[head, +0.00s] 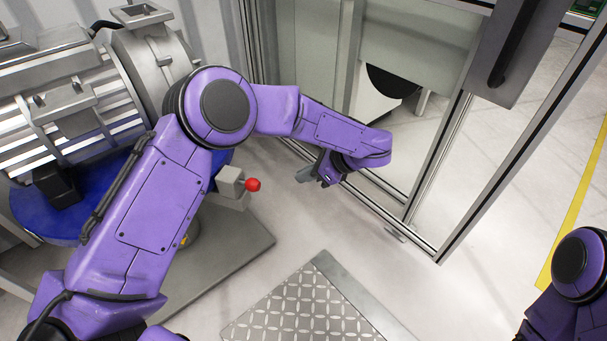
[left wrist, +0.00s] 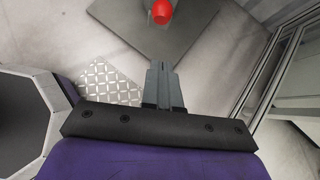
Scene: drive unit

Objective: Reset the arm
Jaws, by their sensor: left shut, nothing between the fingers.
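My left arm (head: 165,190) is purple and comes in from the lower left, bent at the elbow, with its forearm reaching right. My left gripper (head: 306,174) is in front of the framed enclosure, above the floor. In the left wrist view the fingers (left wrist: 163,72) are together with nothing between them. A red knob (head: 253,184) on a grey block is left of the gripper and apart from it; the knob also shows at the top of the left wrist view (left wrist: 161,12). Part of my right arm (head: 580,268) shows at the lower right; its gripper is out of the picture.
A grey drive unit (head: 155,62) with a blue part (head: 110,200) stands at the left on a grey base plate (head: 235,255). A metal-framed enclosure (head: 432,170) is at the right. A tread plate (head: 300,310) lies on the floor below. The floor between is clear.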

